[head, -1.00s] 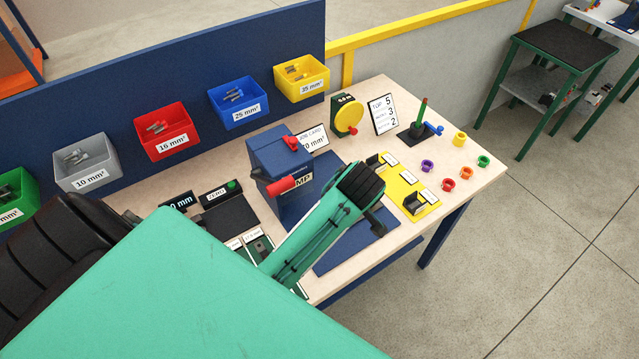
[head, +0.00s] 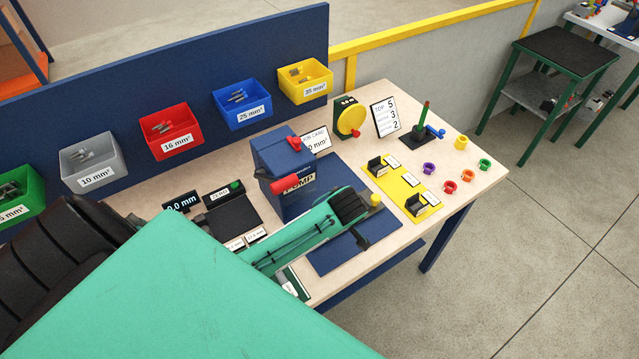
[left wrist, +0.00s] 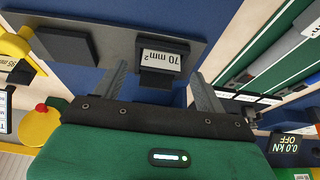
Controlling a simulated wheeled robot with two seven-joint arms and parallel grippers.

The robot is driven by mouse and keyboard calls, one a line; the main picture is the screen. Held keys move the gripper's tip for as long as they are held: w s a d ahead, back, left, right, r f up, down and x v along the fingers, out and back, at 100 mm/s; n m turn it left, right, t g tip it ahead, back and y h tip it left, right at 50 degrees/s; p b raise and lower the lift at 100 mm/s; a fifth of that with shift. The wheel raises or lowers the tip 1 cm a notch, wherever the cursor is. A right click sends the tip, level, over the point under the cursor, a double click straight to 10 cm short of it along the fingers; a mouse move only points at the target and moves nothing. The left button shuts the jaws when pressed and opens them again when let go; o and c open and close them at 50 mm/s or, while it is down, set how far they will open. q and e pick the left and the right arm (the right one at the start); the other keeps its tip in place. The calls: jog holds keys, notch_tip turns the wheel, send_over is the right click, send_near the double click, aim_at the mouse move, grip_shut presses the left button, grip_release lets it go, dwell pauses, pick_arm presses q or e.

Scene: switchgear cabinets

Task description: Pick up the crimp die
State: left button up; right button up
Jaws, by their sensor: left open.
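In the left wrist view, a dark block with a white "70 mm²" label (left wrist: 160,66), which looks like the crimp die, sits at the edge of a grey strip over a blue surface. My left gripper (left wrist: 158,78) is open, with one finger on each side of the block and a gap to both. It is empty. In the head view my left gripper (head: 358,234) is over the blue base in front of the press (head: 283,165). The arm hides the die there. My right gripper is not in view.
Labelled bins (head: 171,131) hang on the blue back panel. The table's front right corner is clear.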

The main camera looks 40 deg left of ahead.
pick_arm(q)
jog(key=shift+x, duration=0.95)
jog(key=c, duration=1.3)
jog(key=shift+r, duration=0.1)
